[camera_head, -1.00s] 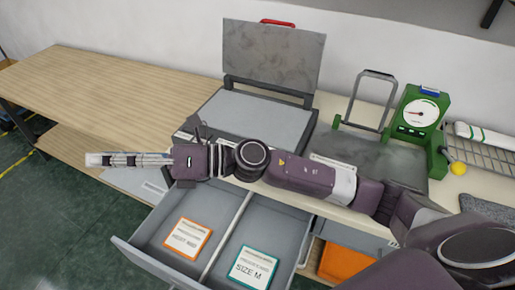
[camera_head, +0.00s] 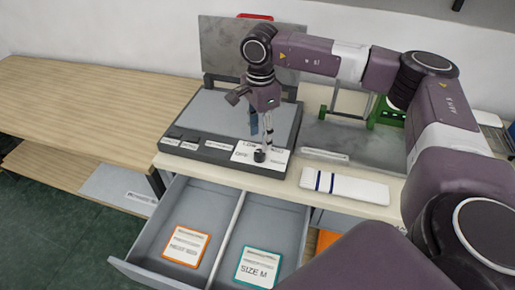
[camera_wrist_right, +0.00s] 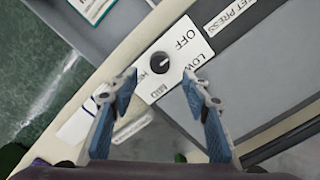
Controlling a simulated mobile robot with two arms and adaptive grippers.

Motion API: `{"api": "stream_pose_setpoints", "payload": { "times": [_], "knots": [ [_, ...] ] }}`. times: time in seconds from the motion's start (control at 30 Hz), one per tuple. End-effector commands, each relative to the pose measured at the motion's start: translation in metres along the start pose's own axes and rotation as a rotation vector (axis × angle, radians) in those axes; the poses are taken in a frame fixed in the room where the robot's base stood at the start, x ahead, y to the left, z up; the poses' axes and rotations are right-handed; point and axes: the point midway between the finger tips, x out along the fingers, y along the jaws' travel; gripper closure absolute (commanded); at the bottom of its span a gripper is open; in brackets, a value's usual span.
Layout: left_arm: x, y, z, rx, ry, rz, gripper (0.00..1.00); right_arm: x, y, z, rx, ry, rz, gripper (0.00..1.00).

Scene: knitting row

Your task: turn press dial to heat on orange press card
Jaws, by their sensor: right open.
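The press (camera_head: 225,120) stands on the counter with its lid raised. A white label plate (camera_head: 246,146) at its front right corner carries the black dial (camera_head: 260,155). My left gripper is out of view.
The open drawer (camera_head: 150,236) below the counter also holds a teal-edged SIZE M card (camera_head: 256,267). A white strip with blue stripes (camera_head: 345,187) lies right of the dial on the counter edge. A green-framed device (camera_head: 384,113) stands behind my right arm. The left wooden table (camera_head: 100,95) is clear.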

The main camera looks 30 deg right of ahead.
Motion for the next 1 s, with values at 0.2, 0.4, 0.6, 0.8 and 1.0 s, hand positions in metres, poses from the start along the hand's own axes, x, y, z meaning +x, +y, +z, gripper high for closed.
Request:
{"api": "stream_pose_setpoints", "payload": {
  "times": [0.2, 0.4, 0.6, 0.8, 1.0],
  "knots": [
    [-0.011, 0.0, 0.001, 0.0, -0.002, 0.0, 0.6, 0.035, 0.001, 0.001, 0.0, -0.001, 0.004, 0.57],
    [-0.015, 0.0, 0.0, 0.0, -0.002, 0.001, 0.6, 0.057, 0.001, 0.001, 0.0, -0.003, 0.003, 0.57],
    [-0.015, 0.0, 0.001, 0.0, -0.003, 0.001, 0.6, 0.063, 0.001, 0.002, 0.0, -0.004, 0.0, 0.57],
    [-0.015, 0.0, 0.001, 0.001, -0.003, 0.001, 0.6, 0.062, 0.001, 0.002, 0.0, -0.005, 0.001, 0.64],
    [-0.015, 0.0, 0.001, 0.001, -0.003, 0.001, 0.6, 0.062, 0.001, 0.002, 0.0, -0.005, 0.001, 0.86]
  ]
}}
